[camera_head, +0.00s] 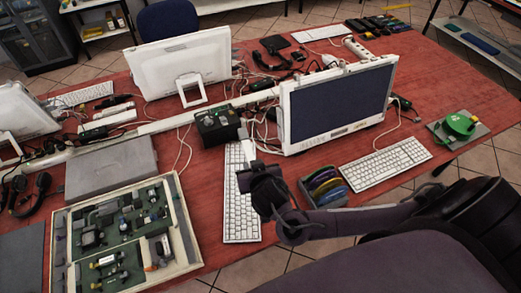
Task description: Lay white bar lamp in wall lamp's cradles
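I cannot pick out the white bar lamp or the wall lamp's cradles for certain. A long pale bar (165,124) runs across the red table from the left toward the monitors, but I cannot tell if it is a lamp or a cable duct. A short white strip (108,119) lies on the table at the left. My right arm comes in from the right, and its gripper (250,160) is over the middle keyboard, beside the tray of coloured discs. My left gripper is not in view.
The red table (285,179) is crowded with monitors (335,105), keyboards (241,200), cables and a black box (218,126). A parts tray (124,237) stands at front left. A disc tray (325,188) and a green tape reel (459,125) stand to the right.

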